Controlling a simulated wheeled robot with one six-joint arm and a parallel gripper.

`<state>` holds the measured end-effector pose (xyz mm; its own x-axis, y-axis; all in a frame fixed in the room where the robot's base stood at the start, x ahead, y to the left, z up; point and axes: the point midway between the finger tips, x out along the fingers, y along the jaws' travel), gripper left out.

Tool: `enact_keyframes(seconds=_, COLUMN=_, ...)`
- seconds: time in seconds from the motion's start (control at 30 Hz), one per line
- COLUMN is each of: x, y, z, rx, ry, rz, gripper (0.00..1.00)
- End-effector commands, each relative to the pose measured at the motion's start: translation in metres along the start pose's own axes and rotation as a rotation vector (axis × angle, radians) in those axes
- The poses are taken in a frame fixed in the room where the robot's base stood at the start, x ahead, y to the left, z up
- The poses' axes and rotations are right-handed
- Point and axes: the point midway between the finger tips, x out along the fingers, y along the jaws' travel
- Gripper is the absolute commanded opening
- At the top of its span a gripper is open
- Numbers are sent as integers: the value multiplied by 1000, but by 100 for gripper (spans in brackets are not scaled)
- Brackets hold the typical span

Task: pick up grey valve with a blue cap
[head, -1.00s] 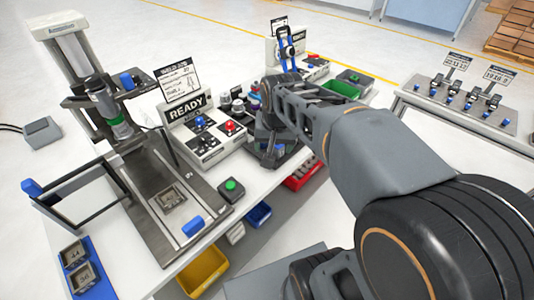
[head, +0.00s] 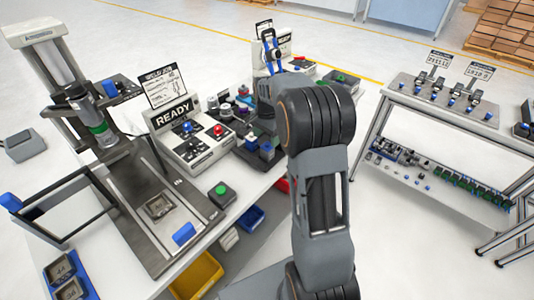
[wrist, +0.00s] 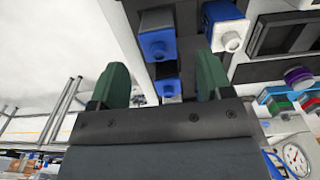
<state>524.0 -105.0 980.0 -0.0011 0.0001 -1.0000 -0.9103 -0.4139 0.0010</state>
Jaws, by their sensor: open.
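My gripper (wrist: 165,72) is open in the wrist view, with its two green fingers spread apart and nothing held between them. Several blue parts with pale grey ends lie beyond it: one blue-capped part (wrist: 157,42) shows near the top centre and another (wrist: 226,30) at the upper right. A smaller blue part (wrist: 168,86) shows between the fingers. I cannot tell which is the grey valve. In the head view my arm hides the gripper; small blue-topped parts (head: 266,147) stand just left of the arm on the bench.
A press-like station (head: 95,130) stands at the left of the white bench. A READY control box (head: 192,145) and a green button box (head: 222,194) are in the middle. A yellow bin (head: 197,276) is below. A two-level table (head: 440,112) with several fixtures stands right.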

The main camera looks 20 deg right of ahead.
Motion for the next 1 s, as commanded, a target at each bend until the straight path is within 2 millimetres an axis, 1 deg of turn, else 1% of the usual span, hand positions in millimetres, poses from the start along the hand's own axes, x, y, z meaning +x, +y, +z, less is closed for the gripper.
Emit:
enact_keyframes(seconds=0.1, x=11, y=0, z=0, rx=-1, ry=0, rz=0, gripper=72)
enact_keyframes(seconds=0.27, x=18, y=0, z=0, rx=-1, ry=-1, rz=1, gripper=72)
enact_keyframes(seconds=0.33, x=24, y=1, z=0, rx=-1, ry=-1, rz=1, gripper=72)
enact_keyframes(seconds=0.53, x=52, y=2, z=-2, rx=-1, ry=-2, rz=2, gripper=72)
enact_keyframes(seconds=0.63, x=61, y=2, z=-2, rx=-1, ry=-1, rz=1, gripper=72)
enact_keyframes(seconds=0.77, x=68, y=2, z=-2, rx=-1, ry=0, rz=0, gripper=72)
enact_keyframes(seconds=1.0, x=68, y=2, z=-2, rx=-1, ry=1, rz=-1, gripper=71)
